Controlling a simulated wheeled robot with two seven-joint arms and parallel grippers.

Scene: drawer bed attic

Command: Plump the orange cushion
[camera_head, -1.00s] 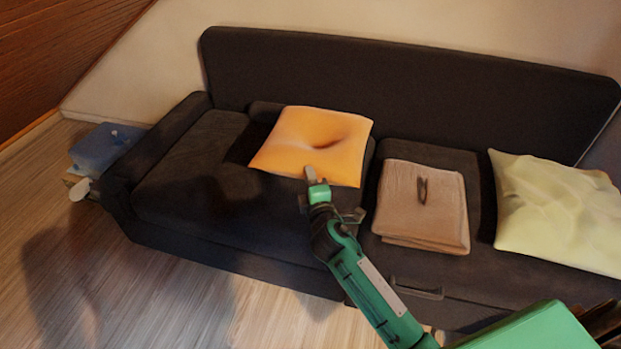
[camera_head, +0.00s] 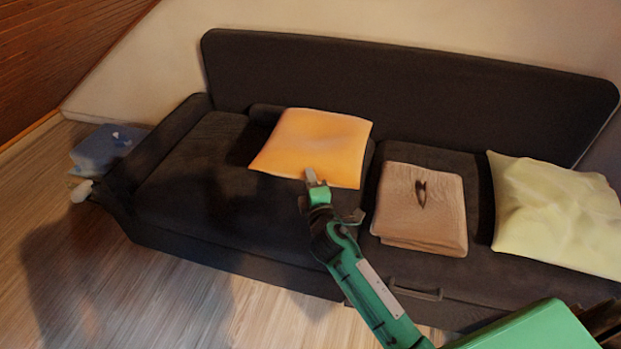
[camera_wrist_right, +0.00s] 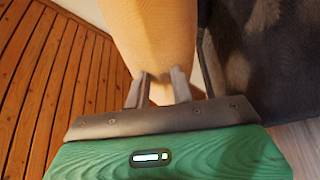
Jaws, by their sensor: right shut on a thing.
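The orange cushion (camera_head: 315,138) lies on the left part of the dark sofa seat, with a smooth, evenly filled face. My right gripper (camera_head: 311,177) reaches its front edge from the lower right and is shut on that edge. In the right wrist view the cushion (camera_wrist_right: 155,35) runs up from between the two fingers (camera_wrist_right: 158,90). The part of the cushion edge behind the fingertips is hidden. My left gripper is not in view.
The dark sofa (camera_head: 400,85) spans the view. Right of the cushion lie a folded brown blanket (camera_head: 420,215) with a small dark item (camera_head: 420,190) on top, and a pale yellow cushion (camera_head: 555,210). A blue object (camera_head: 105,150) stands on the floor left of the sofa.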

